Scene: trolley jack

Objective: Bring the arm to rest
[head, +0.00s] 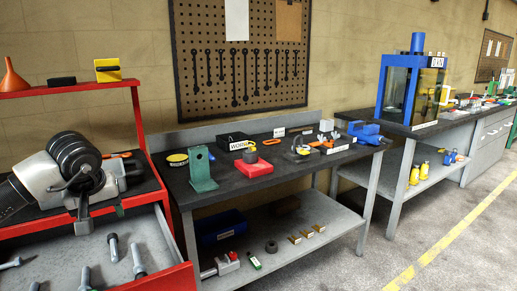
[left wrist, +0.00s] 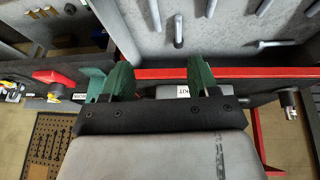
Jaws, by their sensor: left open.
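My left arm comes in from the left in the head view, over the red tool trolley (head: 152,161) with its drawer (head: 110,238) pulled open. My left gripper (head: 88,212) hangs above the drawer's back part. In the left wrist view the two green fingers of the gripper (left wrist: 158,78) stand wide apart with nothing held between them. Behind them runs the red edge of the trolley (left wrist: 155,73), with a white KIT label (left wrist: 183,91) close by. My right gripper is in neither view.
Several metal tools (head: 138,262) lie in the drawer. To the right stands a workbench (head: 270,180) with a green bracket (head: 201,170), a red block (head: 253,167) and a blue vise (head: 365,132). An orange funnel (head: 12,76) stands on the trolley's upper shelf. The floor (head: 450,220) at the right is clear.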

